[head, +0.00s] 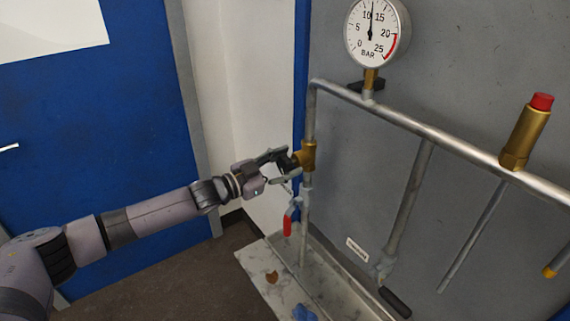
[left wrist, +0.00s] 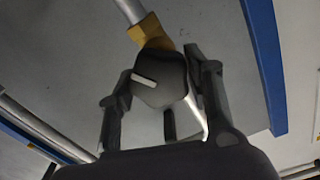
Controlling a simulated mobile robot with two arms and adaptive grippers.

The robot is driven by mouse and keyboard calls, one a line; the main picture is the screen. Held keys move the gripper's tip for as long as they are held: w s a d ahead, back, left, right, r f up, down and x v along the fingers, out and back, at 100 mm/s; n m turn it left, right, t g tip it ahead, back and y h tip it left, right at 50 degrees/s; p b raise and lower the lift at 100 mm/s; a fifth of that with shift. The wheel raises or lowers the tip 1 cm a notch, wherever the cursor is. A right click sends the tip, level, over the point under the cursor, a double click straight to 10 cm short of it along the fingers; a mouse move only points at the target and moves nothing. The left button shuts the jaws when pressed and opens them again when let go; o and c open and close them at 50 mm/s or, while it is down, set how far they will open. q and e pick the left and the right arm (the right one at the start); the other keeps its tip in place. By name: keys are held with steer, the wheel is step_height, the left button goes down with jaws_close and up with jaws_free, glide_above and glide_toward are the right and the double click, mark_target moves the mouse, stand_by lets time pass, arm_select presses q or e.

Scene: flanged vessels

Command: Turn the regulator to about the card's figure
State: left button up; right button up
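The regulator is a brass body (head: 307,155) on the left vertical pipe with a black knob (left wrist: 160,80) bearing a white mark. My left gripper (head: 284,162) reaches it from the left. In the left wrist view its two fingers (left wrist: 160,88) flank the knob closely and look shut on it; the exact contact is hard to see. The pressure gauge (head: 376,32) above reads between 10 and 15 bar, roughly 12, with a red band at the high end. No readable card figure shows; a small white label (head: 357,250) is too small to read. My right gripper is not in view.
A red-handled valve (head: 288,222) hangs just below the regulator. A brass valve with a red cap (head: 525,130) stands on the pipe (head: 440,137) at right. A tray (head: 330,285) lies below, with a black handle (head: 395,302) near it. A blue door (head: 90,140) is at left.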

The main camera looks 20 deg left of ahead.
arm_select(q)
steer(key=o, duration=0.4)
steer(key=shift+a, duration=0.1)
steer(key=v, duration=1.2)
